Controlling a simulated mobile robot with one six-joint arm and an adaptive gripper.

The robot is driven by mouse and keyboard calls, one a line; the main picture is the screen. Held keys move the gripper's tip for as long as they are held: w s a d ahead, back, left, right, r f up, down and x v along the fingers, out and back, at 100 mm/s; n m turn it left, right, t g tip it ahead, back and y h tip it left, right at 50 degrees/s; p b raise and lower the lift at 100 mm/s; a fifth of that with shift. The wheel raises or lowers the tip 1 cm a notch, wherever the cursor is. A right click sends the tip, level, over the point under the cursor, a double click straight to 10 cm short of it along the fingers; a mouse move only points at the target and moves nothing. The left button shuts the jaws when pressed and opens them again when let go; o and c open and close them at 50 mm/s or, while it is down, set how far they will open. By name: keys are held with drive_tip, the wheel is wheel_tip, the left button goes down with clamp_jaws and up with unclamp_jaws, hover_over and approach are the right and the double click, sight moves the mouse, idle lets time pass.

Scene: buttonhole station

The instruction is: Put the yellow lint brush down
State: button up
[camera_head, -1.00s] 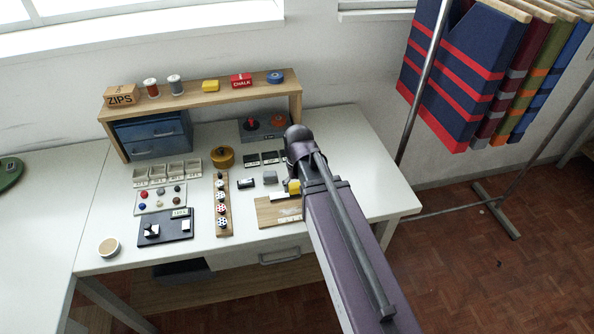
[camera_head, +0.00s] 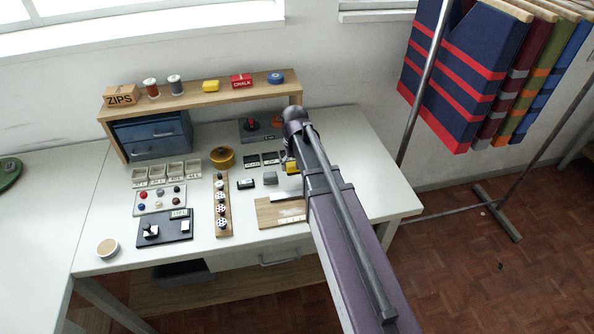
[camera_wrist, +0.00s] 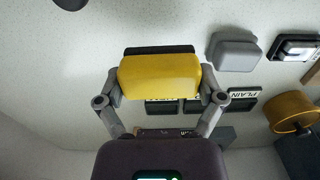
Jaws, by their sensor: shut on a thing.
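The yellow lint brush (camera_wrist: 160,78) is a yellow block with a dark strip along one side, seen in the wrist view. My gripper (camera_wrist: 160,92) is shut on it, one finger at each end. In the head view the yellow brush (camera_head: 292,167) shows small beside the end of my arm, over the right part of the white table (camera_head: 360,165). My gripper is mostly hidden there behind my arm. I cannot tell the exact gap between the brush and the table top.
A grey block (camera_wrist: 235,50) lies close beside the brush. Black pads with a PLAIN label (camera_wrist: 240,96) lie behind it. A wooden board (camera_head: 268,212) lies near the front edge. A wooden strip (camera_head: 222,190) with patterned knobs stands left. White table right of my arm is clear.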

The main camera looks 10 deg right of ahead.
sight(295, 170)
drive_tip(key=shift+w, duration=0.1)
drive_tip(key=shift+w, duration=0.25)
drive_tip(key=shift+w+d+f+b, duration=0.15)
drive_tip(key=shift+w+f+b, duration=0.15)
drive_tip(key=shift+f+b, duration=1.55)
drive_tip(key=shift+f, duration=0.15)
drive_tip(key=o, duration=0.7)
drive_tip(key=shift+r, duration=0.25)
wheel_tip(295, 170, up, 12)
drive_tip(key=p, duration=1.2)
